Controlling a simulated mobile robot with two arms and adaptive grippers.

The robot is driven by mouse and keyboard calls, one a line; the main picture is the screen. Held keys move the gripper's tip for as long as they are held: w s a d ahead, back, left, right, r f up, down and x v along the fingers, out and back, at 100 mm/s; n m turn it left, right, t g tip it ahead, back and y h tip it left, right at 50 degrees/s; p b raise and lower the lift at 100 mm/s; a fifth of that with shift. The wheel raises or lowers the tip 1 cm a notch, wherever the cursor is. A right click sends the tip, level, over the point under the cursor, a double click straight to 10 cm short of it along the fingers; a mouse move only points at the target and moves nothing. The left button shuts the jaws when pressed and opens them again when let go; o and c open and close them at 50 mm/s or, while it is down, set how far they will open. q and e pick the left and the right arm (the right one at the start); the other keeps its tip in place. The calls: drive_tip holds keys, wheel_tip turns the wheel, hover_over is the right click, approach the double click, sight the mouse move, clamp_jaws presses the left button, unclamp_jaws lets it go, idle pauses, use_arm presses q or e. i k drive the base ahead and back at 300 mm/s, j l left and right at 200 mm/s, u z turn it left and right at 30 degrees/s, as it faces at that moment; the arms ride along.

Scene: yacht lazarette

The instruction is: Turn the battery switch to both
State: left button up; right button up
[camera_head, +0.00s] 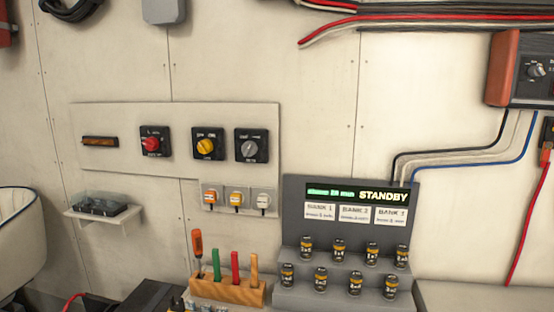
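A pale panel (180,113) on the wall carries three square black rotary switches in a row. The left one has a red knob (152,144), the middle one a yellow knob (205,146), and the right one a grey knob (250,148). Their small labels are too small to read, so I cannot tell which is the battery switch or exactly which position each knob points to. Neither of my grippers is in view, and nothing touches the switches.
Orange and white plugs (236,197) sit below the switches. A wooden rack (228,290) holds a screwdriver and coloured sticks. A grey stepped stand (330,296) holds several small cylinders under a display (357,195) reading STANDBY. A small shelf (104,214) is at left.

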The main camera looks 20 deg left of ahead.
sight(151, 143)
drive_tip(key=u, duration=1.55)
